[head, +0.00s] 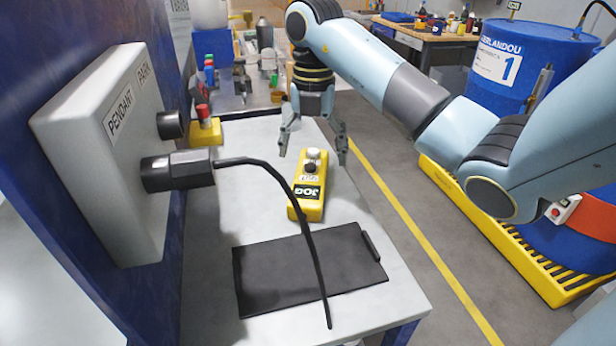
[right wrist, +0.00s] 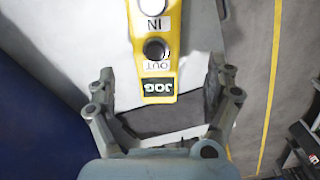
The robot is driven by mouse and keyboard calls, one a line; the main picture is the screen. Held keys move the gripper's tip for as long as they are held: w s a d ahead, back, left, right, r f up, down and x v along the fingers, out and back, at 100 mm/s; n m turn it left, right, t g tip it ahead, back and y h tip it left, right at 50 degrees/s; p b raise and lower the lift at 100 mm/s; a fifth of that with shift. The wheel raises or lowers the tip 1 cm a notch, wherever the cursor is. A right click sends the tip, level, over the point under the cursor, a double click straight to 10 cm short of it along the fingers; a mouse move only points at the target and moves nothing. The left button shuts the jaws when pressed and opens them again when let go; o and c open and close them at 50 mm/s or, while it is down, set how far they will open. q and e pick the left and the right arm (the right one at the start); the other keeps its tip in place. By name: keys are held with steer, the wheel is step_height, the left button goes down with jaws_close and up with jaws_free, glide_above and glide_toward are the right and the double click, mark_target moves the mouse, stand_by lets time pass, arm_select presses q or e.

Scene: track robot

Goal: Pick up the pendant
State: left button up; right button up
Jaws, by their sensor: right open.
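My right gripper (head: 313,154) is open above and around the far end of the pendant in the head view. My left gripper is not in view.
A grey box labelled PENDANT PARK (head: 120,150) has a plug with a black cable (head: 290,190) arching over the table (head: 215,255). A black clipboard-like plate (head: 305,270) lies in front of the pendant. A yellow box with a red button (head: 205,128) stands at the far left.

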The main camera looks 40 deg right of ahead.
mark_target(310, 167)
steer(key=shift+w+f, duration=0.1)
steer(key=shift+f, duration=0.55)
step_height(310, 167, down, 5)
steer(key=shift+w+a+f+p, duration=0.1)
steer(key=shift+w+a+p, duration=0.05)
steer(key=shift+p, duration=0.25)
steer(key=shift+f, duration=0.15)
steer(key=c, duration=0.4)
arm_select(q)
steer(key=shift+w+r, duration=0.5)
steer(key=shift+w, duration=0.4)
arm_select(e)
steer(key=c, duration=1.4)
